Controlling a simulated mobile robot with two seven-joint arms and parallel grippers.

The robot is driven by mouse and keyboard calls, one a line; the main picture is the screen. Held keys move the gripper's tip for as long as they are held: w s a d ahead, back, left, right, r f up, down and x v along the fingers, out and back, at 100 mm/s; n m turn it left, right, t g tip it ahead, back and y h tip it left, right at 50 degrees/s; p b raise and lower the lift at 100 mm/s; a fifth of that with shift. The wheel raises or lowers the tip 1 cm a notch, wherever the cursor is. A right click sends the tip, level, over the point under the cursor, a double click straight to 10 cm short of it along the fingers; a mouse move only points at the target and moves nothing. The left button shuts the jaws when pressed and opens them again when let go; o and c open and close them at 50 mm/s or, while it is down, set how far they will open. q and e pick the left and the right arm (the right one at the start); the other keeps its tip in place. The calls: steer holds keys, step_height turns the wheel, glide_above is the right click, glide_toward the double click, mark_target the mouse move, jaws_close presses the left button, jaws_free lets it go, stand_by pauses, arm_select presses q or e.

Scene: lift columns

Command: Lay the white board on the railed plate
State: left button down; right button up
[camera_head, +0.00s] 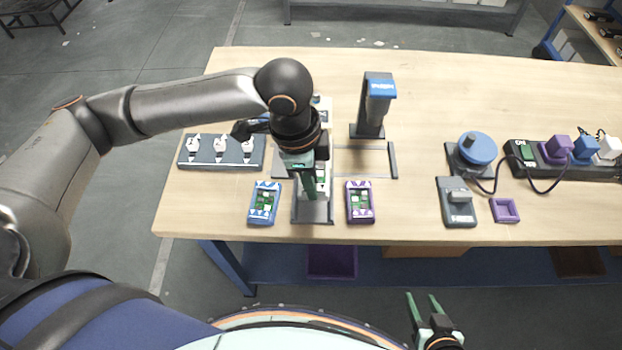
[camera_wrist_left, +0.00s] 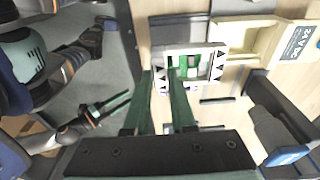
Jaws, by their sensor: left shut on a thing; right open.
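The white board (camera_wrist_left: 217,68), with a green middle and black triangle marks, is between the fingers of my left gripper (camera_wrist_left: 166,82) in the left wrist view. In the head view my left gripper (camera_head: 310,190) points down over the grey railed plate (camera_head: 318,214), near the front of the table. The gripper and wrist hide most of the board and part of the plate there. I cannot tell whether the board touches the plate. My right gripper (camera_head: 424,305) is open and empty, in front of the table edge; it also shows in the wrist view (camera_wrist_left: 100,105).
A blue board (camera_head: 264,203) lies left of the plate and a purple board (camera_head: 360,203) right of it. A post with a blue top (camera_head: 378,100) stands behind. A tray of white pieces (camera_head: 222,152) lies left. Devices and a plug strip (camera_head: 560,165) occupy the right side.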

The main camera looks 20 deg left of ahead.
arm_select(q)
steer(key=shift+a+f+b, duration=0.15)
steer(key=shift+f+b, duration=0.5)
steer(key=shift+b, duration=0.05)
step_height(320, 180, down, 4)
steer(key=b, duration=0.5)
steer(key=shift+f, duration=0.75)
steer(key=shift+p, duration=0.5)
steer(key=shift+f+p, duration=0.55)
steer(key=shift+p, duration=0.3)
stand_by(0.7)
steer(key=shift+c, duration=1.1)
jaws_free()
